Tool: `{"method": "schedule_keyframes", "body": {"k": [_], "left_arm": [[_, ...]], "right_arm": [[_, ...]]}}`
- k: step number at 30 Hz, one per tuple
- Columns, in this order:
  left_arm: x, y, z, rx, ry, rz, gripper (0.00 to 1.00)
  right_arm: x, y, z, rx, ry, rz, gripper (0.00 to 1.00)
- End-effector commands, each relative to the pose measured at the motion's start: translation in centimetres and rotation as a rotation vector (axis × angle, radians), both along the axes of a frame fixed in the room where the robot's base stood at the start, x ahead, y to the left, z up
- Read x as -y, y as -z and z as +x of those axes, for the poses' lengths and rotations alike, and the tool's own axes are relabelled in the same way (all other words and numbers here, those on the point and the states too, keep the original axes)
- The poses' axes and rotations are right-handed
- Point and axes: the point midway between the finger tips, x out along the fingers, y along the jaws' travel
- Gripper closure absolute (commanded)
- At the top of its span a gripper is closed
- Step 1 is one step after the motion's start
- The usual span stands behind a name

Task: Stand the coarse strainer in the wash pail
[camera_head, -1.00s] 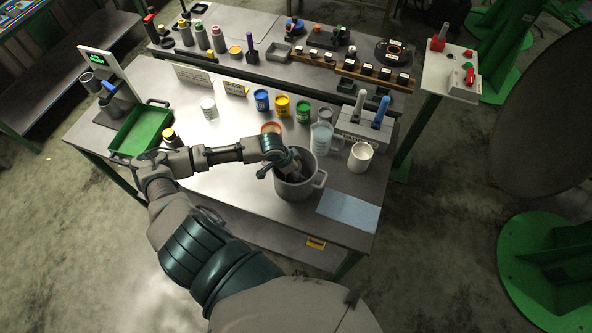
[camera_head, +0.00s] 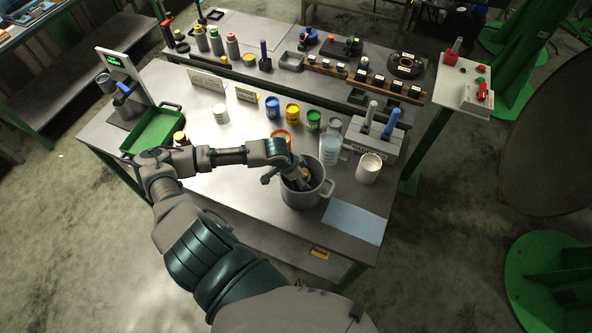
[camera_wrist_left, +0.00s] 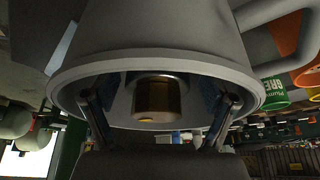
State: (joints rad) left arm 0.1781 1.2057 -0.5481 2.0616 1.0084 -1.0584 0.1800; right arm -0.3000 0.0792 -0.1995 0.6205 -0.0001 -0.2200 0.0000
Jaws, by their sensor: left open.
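The wash pail (camera_head: 306,194) is a grey two-handled pot at the front right of the bench. My left gripper (camera_head: 300,180) reaches down into its mouth. In the left wrist view, the pail (camera_wrist_left: 160,45) fills the upper middle, with its rim around my fingers. A brass-coloured cylinder with a dark band, seemingly the coarse strainer (camera_wrist_left: 157,97), is inside the pail between my two spread fingers (camera_wrist_left: 157,110). A gap shows on each side of it. In the head view a small yellow-orange part (camera_head: 306,174) shows beside the gripper. The strainer's lower end is hidden. My right gripper is out of view.
A clear jug (camera_head: 331,151) and a white cup (camera_head: 369,169) stand close behind and right of the pail. An orange-rimmed can (camera_head: 281,138) is behind my wrist. A blue cloth (camera_head: 355,222) lies at front right. A green tray (camera_head: 153,131) is at left.

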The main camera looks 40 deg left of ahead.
Motion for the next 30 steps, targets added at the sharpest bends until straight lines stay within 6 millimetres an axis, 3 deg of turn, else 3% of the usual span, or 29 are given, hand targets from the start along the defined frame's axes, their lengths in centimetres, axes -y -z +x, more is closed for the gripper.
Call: {"method": "schedule_keyframes", "body": {"k": [6,12,30], "left_arm": [[-1.1,-4.8,-1.7,0.001,0.0,0.007,0.15],[-1.5,-7.6,-2.7,0.0,0.0,0.004,0.15],[-1.6,-8.4,-3.0,0.0,-0.001,0.0,0.15]], "right_arm": [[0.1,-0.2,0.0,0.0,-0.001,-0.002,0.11],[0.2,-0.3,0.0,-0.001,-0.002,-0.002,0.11],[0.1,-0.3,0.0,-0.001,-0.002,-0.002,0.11]]}}
